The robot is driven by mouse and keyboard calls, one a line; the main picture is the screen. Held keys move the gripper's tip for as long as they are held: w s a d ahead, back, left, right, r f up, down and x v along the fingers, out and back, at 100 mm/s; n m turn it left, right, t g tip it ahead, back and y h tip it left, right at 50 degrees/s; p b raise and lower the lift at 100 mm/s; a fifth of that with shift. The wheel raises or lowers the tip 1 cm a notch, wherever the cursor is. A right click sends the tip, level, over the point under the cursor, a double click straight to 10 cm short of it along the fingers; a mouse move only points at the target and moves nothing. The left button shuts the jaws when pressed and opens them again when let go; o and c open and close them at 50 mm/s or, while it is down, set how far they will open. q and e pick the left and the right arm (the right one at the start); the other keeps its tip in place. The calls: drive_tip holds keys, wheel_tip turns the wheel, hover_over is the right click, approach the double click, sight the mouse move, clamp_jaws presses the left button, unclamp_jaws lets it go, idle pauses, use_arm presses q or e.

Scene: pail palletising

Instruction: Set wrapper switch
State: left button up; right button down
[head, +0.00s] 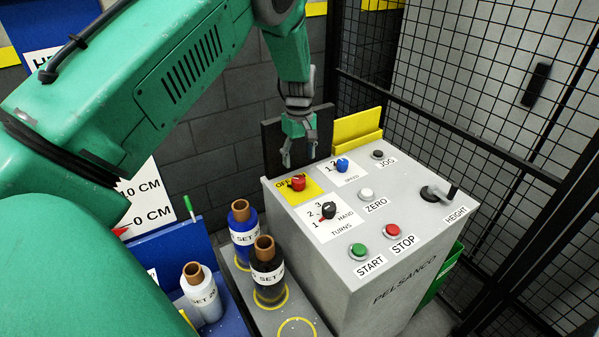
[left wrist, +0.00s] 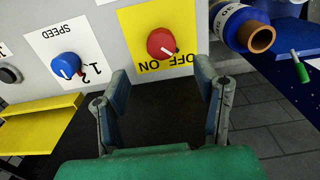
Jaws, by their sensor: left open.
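The control box (head: 350,290) has a grey top with labelled controls. A red rotary knob (head: 298,182) sits on a yellow OFF/ON plate at its far left corner; in the left wrist view the red knob (left wrist: 161,43) has a white mark that seems to point toward OFF. A blue SPEED knob (head: 342,164) and a black HAND TURNS knob (head: 328,210) with numbers are beside it. My left gripper (head: 300,152) is open and empty, above the red knob's edge of the box. In the left wrist view its fingers (left wrist: 162,78) are apart, just short of the red knob, not touching it.
Black mesh fencing (head: 520,130) bounds the right.

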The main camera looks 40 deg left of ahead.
sight(299, 178)
use_arm(q)
wheel_tip(299, 178, up, 3)
drive_tip(key=shift+r, duration=0.1)
idle(0.5)
